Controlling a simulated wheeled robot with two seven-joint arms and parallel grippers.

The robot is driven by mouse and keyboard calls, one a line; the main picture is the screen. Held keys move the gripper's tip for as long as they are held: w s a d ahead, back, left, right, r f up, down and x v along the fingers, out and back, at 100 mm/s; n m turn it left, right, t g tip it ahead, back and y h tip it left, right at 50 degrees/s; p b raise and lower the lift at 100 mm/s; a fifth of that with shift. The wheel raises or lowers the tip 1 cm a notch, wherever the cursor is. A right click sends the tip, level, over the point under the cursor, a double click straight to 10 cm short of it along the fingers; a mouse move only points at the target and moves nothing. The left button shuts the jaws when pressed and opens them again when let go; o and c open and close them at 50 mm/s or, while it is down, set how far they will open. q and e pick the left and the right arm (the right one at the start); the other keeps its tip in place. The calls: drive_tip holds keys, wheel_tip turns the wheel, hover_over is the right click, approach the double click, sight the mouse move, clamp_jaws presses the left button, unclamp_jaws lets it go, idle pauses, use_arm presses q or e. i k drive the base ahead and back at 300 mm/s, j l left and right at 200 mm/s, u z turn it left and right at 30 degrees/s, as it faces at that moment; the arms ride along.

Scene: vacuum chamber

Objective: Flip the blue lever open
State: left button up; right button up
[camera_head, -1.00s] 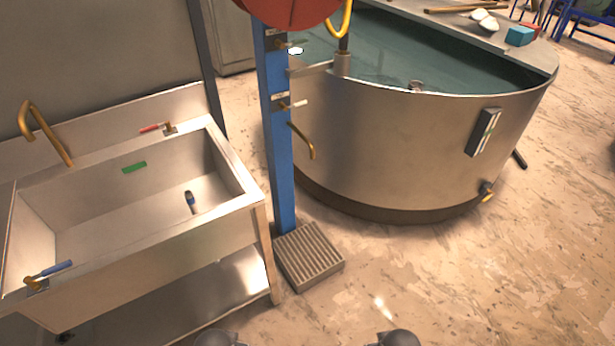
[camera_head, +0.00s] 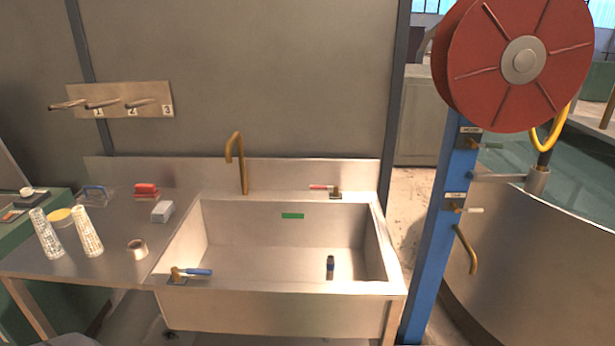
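The blue lever (camera_head: 197,272) sits on a brass valve at the front left corner of the steel sink's (camera_head: 280,291) rim. Its blue handle points to the right, roughly along the front edge. A red lever (camera_head: 322,187) sits on the rim at the back right corner. A brass faucet (camera_head: 237,165) rises behind the basin. Neither of my grippers shows in the head view now.
The counter left of the sink holds two clear patterned cylinders (camera_head: 87,232), a tape roll (camera_head: 138,250), a pale block (camera_head: 162,211) and a red item (camera_head: 146,190). A blue post (camera_head: 437,230) with a red reel (camera_head: 480,65) stands right of the sink. A small dark-blue object (camera_head: 330,263) lies in the basin.

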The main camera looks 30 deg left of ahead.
sight(175, 271)
drive_tip(key=u, duration=1.85)
